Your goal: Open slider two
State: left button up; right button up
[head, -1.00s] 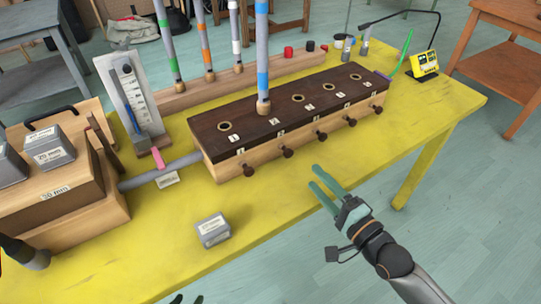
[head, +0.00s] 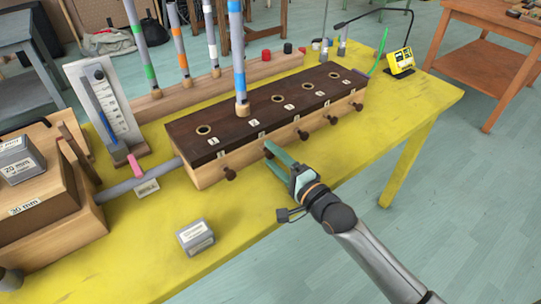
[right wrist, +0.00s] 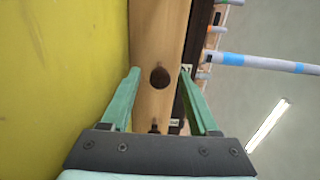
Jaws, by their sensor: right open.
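The wind chest (head: 205,172) is a long wooden box with a dark top, a row of holes and round brown slider knobs along its front. The second knob from the left (head: 268,152) is slider two's; a grey-and-blue pipe (head: 238,60) stands upright in the second hole above it. My right gripper (head: 269,152) is at this knob, open, with its teal fingers either side of it. In the right wrist view the dark knob (right wrist: 160,77) shows end-on between the spread fingertips (right wrist: 158,73), with gaps on both sides. My left gripper is out of view.
The neighbouring knobs (head: 230,174) (head: 303,134) stick out on either side. A grey weight block (head: 195,237) lies on the yellow table (head: 290,215) in front. A gauge (head: 107,105) and a rack (head: 190,88) of pipes stand behind. The table's front strip is mostly clear.

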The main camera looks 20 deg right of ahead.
jog(key=shift+w+a, duration=0.3)
jog(key=shift+w, duration=0.35)
jog(key=shift+c, duration=0.3)
grip_shut()
dwell(0.7)
